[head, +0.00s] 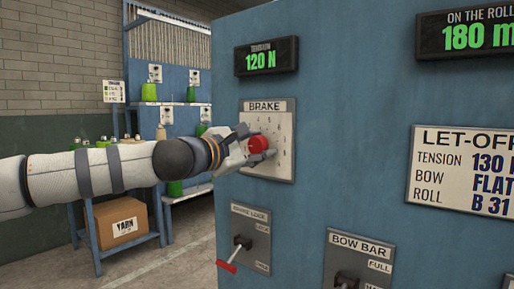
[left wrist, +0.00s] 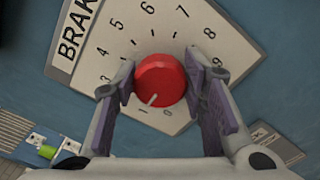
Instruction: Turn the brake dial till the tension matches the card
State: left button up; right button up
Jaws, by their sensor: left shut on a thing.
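The red brake dial (head: 258,144) sits on a white numbered plate (head: 281,169) on the blue machine panel. My left gripper (head: 258,149) is shut on the dial. In the left wrist view the dial (left wrist: 160,79) sits between the two fingers (left wrist: 161,88), and its white pointer line points near the 1. The tension display (head: 266,57) reads 120 N in green. The let-off card (head: 462,175) shows tension 130, bow flat and roll B 31, cut off at the frame's right edge. My right gripper is not in view.
Below the dial is a brake lock plate with a red-handled lever (head: 228,265). A bow bar control (head: 358,262) is right of it. An on-the-roll display (head: 470,35) reads 180. A yarn box (head: 119,223) and shelves with green spools stand at the left.

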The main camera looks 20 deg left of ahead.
pick_arm(q)
jog(key=n, duration=0.5)
jog(key=shift+a+b, duration=0.1)
jog(key=shift+b, duration=0.3)
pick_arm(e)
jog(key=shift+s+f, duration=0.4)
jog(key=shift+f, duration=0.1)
pick_arm(q)
jog(key=shift+r+n, duration=0.1)
jog(key=shift+n, duration=0.3)
jog(key=o, duration=1.2)
jog(key=shift+c, duration=0.2)
jog(key=v, duration=1.2)
